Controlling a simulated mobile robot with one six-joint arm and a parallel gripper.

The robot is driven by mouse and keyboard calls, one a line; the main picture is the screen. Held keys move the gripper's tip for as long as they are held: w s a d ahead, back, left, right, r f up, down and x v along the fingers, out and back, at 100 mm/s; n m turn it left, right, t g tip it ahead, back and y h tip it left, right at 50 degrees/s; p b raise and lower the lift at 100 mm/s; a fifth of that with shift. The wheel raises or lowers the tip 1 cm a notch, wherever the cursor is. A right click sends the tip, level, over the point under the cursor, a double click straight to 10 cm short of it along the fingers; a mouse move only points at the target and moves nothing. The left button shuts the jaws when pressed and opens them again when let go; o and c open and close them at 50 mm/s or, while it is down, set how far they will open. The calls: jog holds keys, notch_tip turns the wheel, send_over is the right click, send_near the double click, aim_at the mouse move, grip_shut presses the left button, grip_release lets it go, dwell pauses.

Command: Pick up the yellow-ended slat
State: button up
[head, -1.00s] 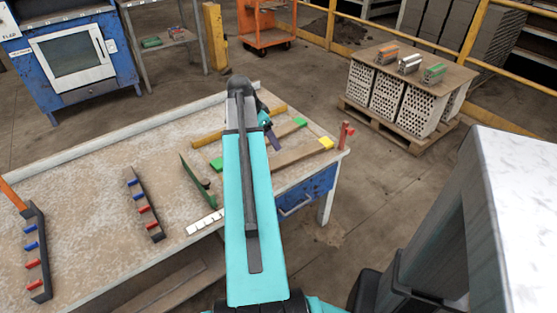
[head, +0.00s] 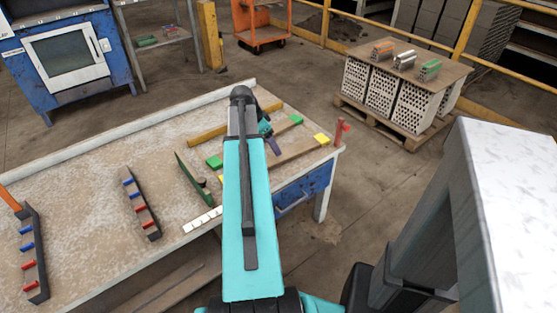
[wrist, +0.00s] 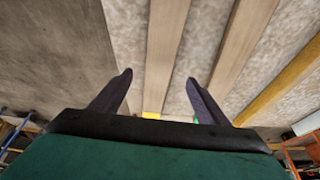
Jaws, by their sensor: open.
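The yellow-ended slat (head: 295,151) is a flat brown strip with a yellow end, lying near the front right of the workbench. My arm hides part of it in the head view. In the wrist view the slat (wrist: 164,50) runs away between my two dark fingers, with its yellow end low between them. My gripper (wrist: 159,77) is open and empty. In the head view its dark finger (head: 274,146) shows over or just beside the slat; I cannot tell its exact height. A green-ended slat (head: 283,126) lies behind, roughly parallel.
A red post (head: 341,132) stands at the right corner.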

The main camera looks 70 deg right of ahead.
aim_at(276, 157)
jog(key=shift+x, duration=1.55)
jog(key=shift+f, duration=0.1)
jog(key=shift+x, duration=2.5)
jog(key=shift+c, duration=0.2)
jog(key=c, duration=1.4)
jog(key=shift+o, duration=0.2)
